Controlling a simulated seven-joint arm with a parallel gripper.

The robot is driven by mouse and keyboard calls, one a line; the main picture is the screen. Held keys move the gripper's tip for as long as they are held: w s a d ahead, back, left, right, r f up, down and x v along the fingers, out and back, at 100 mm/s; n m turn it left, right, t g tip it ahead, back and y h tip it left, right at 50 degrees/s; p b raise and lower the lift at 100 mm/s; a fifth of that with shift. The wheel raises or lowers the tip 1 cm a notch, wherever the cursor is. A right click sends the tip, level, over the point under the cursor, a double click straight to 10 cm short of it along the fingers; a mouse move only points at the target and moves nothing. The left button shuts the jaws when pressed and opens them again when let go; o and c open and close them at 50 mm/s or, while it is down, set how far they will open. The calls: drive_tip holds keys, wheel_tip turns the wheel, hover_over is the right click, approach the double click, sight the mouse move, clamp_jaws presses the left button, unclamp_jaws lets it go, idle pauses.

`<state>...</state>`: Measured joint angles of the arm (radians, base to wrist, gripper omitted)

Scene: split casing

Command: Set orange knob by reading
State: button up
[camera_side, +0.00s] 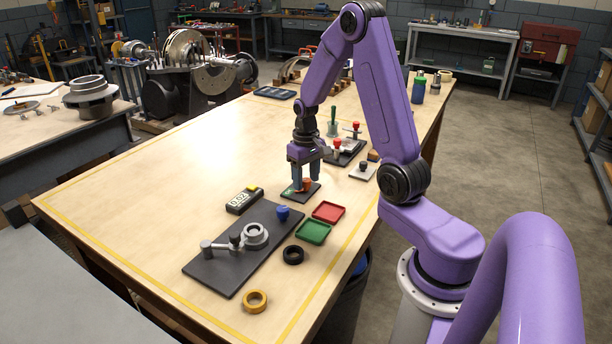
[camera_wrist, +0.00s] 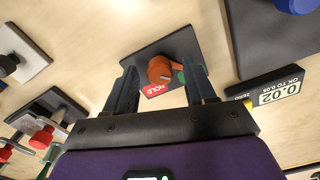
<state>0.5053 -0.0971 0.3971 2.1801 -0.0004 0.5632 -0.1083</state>
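The orange knob (camera_wrist: 161,69) sits on a small dark plate (camera_wrist: 172,45) with a red HOLD label (camera_wrist: 160,88) and a green label (camera_wrist: 190,72) partly hidden by a finger. The knob's pointer end is toward the HOLD side. My gripper (camera_wrist: 163,80) is open, with its fingers on either side of the knob and apart from it. In the side view my gripper (camera_side: 306,180) is low over the plate and the orange knob (camera_side: 307,184). The gauge (camera_wrist: 278,94) reads 0.02, with "OK TO 0.05" and "ZERO" printed on it; it also stands left of the plate in the side view (camera_side: 244,200).
A dark board (camera_side: 225,265) with a grey ring fixture (camera_side: 255,235) and a blue knob (camera_side: 283,213) lies in front. Red (camera_side: 328,212) and green (camera_side: 313,232) trays, a black ring (camera_side: 293,255) and a brass ring (camera_side: 255,301) are nearby. The table's left side is clear.

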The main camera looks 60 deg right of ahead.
sight(306, 179)
drive_tip(key=shift+r, duration=0.1)
wheel_tip(306, 179, up, 17)
drive_tip(key=shift+r, duration=0.15)
idle(0.4)
drive_tip(key=s+a+f+n, duration=0.2)
drive_tip(key=s+a+n, duration=0.15)
drive_tip(key=a, duration=0.55)
drive_tip(key=s+a+f+n, duration=0.15)
drive_tip(key=a+n, duration=0.25)
drive_tip(key=a, duration=0.4)
drive_tip(key=s+a+f+n, duration=0.1)
drive_tip(key=s+a+n, duration=0.2)
drive_tip(key=s, duration=0.6)
drive_tip(key=s+a+f+n, duration=0.2)
drive_tip(key=s+n, duration=0.3)
drive_tip(key=s, duration=0.4)
drive_tip(key=shift+s+a+f, duration=0.15)
drive_tip(key=shift+a+f, duration=0.15)
drive_tip(key=shift+a, duration=0.6)
